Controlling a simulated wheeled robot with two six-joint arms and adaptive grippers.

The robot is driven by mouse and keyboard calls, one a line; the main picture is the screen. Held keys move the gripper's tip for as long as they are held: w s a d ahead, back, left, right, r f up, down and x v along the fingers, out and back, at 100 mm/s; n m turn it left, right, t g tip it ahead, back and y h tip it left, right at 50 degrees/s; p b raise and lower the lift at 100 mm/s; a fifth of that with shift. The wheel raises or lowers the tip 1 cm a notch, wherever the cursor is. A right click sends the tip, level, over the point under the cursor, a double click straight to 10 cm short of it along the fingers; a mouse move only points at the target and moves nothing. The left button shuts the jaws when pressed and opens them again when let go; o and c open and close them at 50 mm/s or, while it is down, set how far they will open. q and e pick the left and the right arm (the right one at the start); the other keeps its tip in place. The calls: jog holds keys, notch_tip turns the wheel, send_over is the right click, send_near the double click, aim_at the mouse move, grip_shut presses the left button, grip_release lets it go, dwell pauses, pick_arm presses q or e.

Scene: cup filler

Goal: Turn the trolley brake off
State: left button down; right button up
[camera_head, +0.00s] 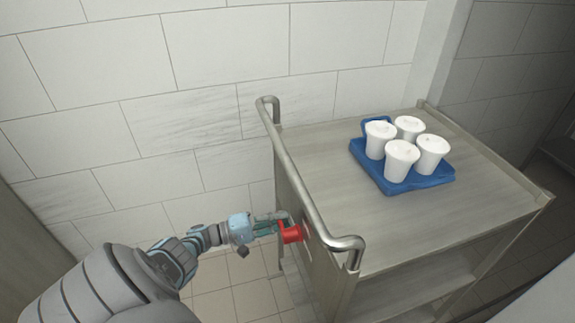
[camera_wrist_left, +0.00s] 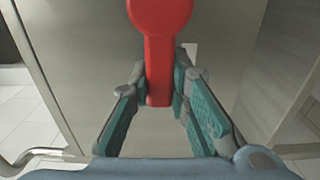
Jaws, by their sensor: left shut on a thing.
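The trolley (camera_head: 315,165) stands against the tiled wall with its handle end towards me. A red brake lever (camera_head: 291,234) sticks out of its end panel, below the metal handle bar. In the left wrist view the red lever (camera_wrist_left: 159,60) has a round end at the top and a straight shaft pointing down. My left gripper (camera_head: 272,222) is at the lever. In the left wrist view its fingertips (camera_wrist_left: 160,85) are on both sides of the shaft, shut on it. My right gripper is not in view.
A blue tray (camera_head: 430,181) with several white lidded cups (camera_head: 402,158) sits on the trolley top. The handle bar (camera_head: 300,185) runs just above and beside my left gripper. The tiled floor left of the trolley is clear.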

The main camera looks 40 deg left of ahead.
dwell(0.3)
pick_arm(q)
jog(key=c, duration=1.5)
grip_release()
jog(key=shift+s+a, duration=0.1)
jog(key=v, duration=0.7)
jog(key=shift+s, duration=0.2)
